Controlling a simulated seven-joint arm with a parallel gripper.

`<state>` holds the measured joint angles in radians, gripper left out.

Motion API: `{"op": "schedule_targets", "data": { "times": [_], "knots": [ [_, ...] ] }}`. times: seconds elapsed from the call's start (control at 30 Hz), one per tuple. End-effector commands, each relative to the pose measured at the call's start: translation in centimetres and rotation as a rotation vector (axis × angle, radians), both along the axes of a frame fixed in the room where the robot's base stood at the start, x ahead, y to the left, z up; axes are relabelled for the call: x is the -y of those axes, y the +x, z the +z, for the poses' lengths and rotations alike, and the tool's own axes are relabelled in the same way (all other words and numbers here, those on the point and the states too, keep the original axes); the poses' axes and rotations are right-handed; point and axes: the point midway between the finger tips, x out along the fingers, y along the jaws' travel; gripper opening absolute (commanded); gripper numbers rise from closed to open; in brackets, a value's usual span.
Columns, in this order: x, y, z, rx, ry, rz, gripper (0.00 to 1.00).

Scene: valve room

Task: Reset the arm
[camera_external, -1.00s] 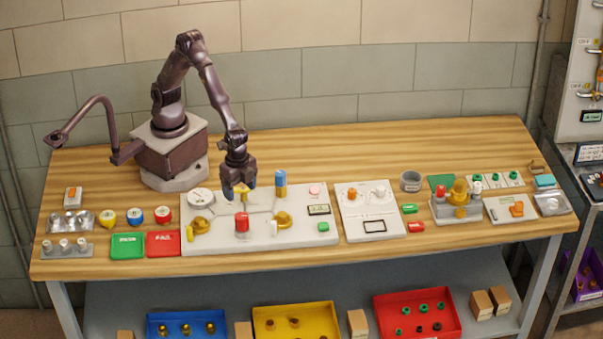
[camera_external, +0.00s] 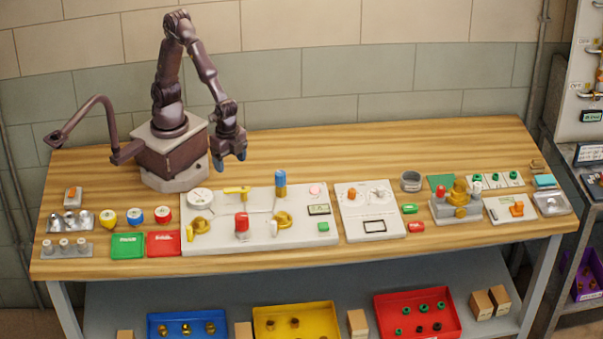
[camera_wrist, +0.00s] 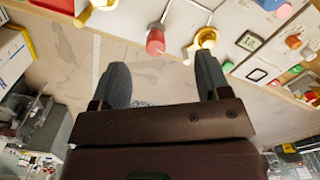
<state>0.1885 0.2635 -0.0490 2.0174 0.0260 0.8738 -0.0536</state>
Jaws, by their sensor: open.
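My gripper (camera_external: 229,158) hangs in the air above the wooden bench, behind the white valve panel and near my base. In the wrist view its two dark fingers (camera_wrist: 163,85) are spread apart with nothing between them. The panel (camera_external: 262,233) carries a yellow handle (camera_external: 236,190), a red cylinder (camera_external: 242,224), brass fittings and a tall blue-topped post (camera_external: 280,182). The yellow handle lies roughly level, apart from my gripper. The red cylinder also shows in the wrist view (camera_wrist: 155,42).
A second white panel (camera_external: 368,228) stands to the right, then a grey block with brass parts (camera_external: 456,207). Green (camera_external: 127,246) and red (camera_external: 163,243) trays lie front left. The bench behind the panels is clear. Coloured bins sit on the shelf below.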

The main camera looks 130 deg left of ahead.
Motion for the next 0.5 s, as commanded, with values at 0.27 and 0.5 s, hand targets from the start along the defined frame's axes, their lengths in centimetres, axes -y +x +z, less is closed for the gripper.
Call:
{"op": "schedule_targets", "data": {
  "times": [0.27,0.5],
  "knots": [
    [-4.5,-7.4,7.0,0.175,-0.025,0.074,0.70],
    [-6.9,-12.7,10.0,0.358,-0.049,0.147,0.70]
  ]
}}
